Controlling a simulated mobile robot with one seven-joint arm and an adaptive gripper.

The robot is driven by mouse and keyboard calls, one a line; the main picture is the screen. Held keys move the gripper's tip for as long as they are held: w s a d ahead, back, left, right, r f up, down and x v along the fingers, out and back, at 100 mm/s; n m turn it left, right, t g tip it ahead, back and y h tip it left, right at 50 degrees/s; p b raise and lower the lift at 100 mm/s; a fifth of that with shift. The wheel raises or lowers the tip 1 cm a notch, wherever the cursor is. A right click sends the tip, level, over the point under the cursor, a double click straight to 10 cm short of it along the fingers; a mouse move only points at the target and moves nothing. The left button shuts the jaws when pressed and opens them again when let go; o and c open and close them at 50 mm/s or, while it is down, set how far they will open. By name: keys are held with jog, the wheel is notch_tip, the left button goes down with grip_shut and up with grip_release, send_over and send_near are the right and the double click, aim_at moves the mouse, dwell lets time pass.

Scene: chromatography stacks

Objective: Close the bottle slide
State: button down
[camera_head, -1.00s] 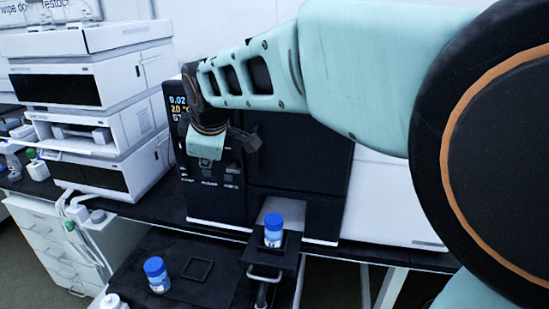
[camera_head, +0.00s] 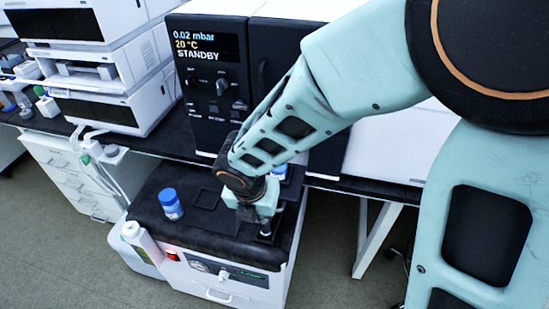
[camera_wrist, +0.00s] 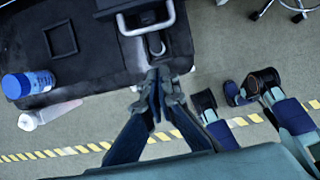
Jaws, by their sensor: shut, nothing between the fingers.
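The bottle slide juts out from the black instrument. In the head view my arm covers most of it, and only part of the blue-capped bottle (camera_head: 281,171) on it shows behind my wrist. In the wrist view the slide's grey U-shaped handle (camera_wrist: 148,29) is at the top, with a dark slide edge behind it. My gripper (camera_head: 266,233) is shut and empty, pointing down in front of the slide. In the wrist view my gripper (camera_wrist: 160,75) has its fingertips together just below the handle, with a small gap in the picture; contact cannot be told.
The black instrument (camera_head: 207,130) shows a lit panel. A second blue-capped bottle (camera_head: 171,204) and a square black frame (camera_head: 206,198) sit on the dark top of a low white unit (camera_head: 222,283). A white bottle (camera_head: 139,240) stands at its left. Floor is open in front.

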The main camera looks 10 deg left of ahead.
aim_at(280, 170)
jog(key=w+f+b, duration=0.1)
jog(key=w+f, duration=0.4)
jog(key=shift+w+d+f, duration=0.15)
jog(key=shift+f, duration=0.05)
jog(key=w+p, duration=0.2)
jog(key=w, duration=0.3)
jog(key=w+p, duration=0.2)
jog(key=w, duration=0.3)
jog(key=w+d+p, duration=0.1)
jog(key=w+p, duration=0.2)
jog(key=w, duration=0.2)
jog(key=shift+w+d, duration=0.1)
jog(key=shift+w, duration=0.05)
